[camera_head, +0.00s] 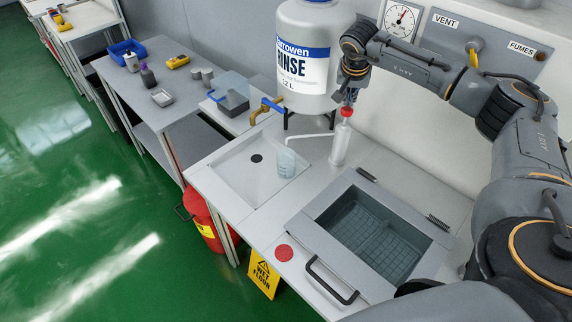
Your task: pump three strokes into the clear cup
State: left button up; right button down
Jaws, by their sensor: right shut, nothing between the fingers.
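The clear cup (287,162) stands upright at the right edge of the shallow sink basin (240,170). A white pump bottle (341,144) with a red collar stands upright to the right of the cup. Its long thin spout (306,136) reaches left to above the cup. My right gripper (349,99) points down over the pump head, shut with nothing in it. It hides the top of the pump, and I cannot tell whether it touches it. Any liquid level in the cup is too small to tell. My left gripper is not in view.
A large white rinse tank (305,55) with a brass tap (266,108) stands behind. An open sunken tank (368,232) with a black handle (331,282) lies in front. A red disc (284,252) is beside it. A side table (190,107) holds small items.

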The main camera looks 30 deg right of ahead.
aim_at(347, 109)
jog(key=shift+f, duration=0.15)
dwell(0.5)
jog(key=shift+s+f+b, duration=0.1)
jog(key=shift+f+b, duration=0.9)
jog(key=shift+f, duration=0.55)
jog(key=shift+r, duration=0.15)
jog(key=shift+r+p, duration=0.7)
jog(key=shift+p, duration=0.1)
jog(key=shift+r+p, duration=0.55)
jog(key=shift+r, duration=0.3)
jog(key=shift+f, duration=0.2)
